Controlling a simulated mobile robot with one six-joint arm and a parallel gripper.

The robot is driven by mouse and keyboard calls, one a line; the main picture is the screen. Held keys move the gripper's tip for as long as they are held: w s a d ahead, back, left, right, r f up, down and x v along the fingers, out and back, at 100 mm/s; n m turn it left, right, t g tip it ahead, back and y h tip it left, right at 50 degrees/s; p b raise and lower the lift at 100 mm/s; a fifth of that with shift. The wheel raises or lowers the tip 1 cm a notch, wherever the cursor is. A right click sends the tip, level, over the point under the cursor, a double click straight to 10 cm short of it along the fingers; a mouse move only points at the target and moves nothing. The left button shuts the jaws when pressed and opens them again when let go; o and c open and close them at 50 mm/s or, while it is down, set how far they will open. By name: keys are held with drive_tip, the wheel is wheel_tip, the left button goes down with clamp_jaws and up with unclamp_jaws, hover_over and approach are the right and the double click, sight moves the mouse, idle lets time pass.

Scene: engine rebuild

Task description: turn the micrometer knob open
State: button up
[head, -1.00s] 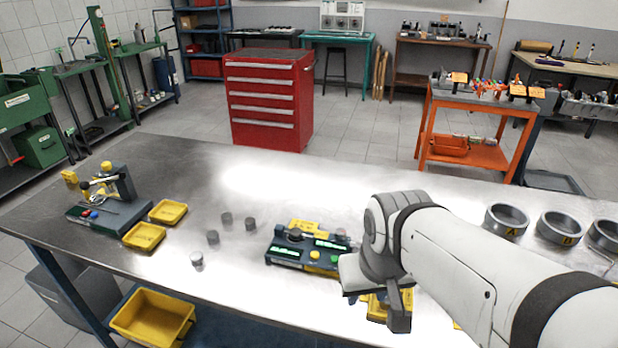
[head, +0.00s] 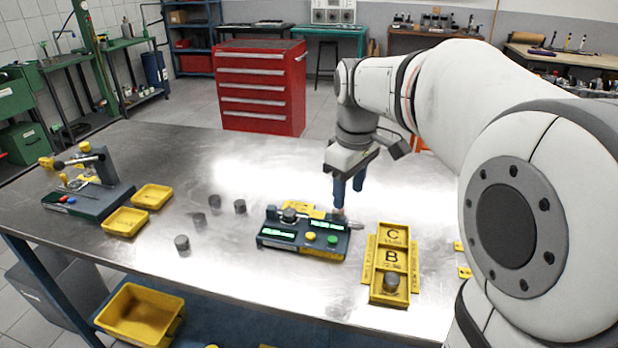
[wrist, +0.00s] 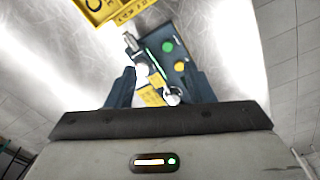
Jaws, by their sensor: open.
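The dark blue gauge station (head: 278,243) stands on the steel table, with two lit green displays, a yellow button and a green button. A metal micrometer barrel and knob (head: 354,225) stick out at its right end. In the wrist view the metal knob end (wrist: 131,42) shows beyond my left-hand finger. My gripper (head: 349,195) points down just above the right end of the station. Its two dark fingers are apart and empty. In the wrist view the station (wrist: 190,70) lies between and beyond the fingers (wrist: 162,86). I see no contact with the knob.
Several dark cylinders (head: 199,220) stand to the left. Two yellow bins (head: 126,222) and another device (head: 88,195) are further left.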

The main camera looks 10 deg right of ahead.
sight(338, 213)
drive_tip(key=w+n, duration=0.1)
drive_tip(key=w, duration=0.1)
drive_tip(key=w+f+n+b, duration=0.1)
drive_tip(key=w, duration=0.1)
drive_tip(key=w+f+n+b, duration=0.1)
drive_tip(key=w, duration=0.1)
drive_tip(key=shift+w+g, duration=0.25)
drive_tip(key=shift+g, duration=0.15)
wheel_tip(338, 213, down, 7)
drive_tip(key=shift+f+b, duration=0.2)
drive_tip(key=shift+b, duration=0.4)
drive_tip(key=shift+c, duration=0.3)
drive_tip(key=c, duration=0.9)
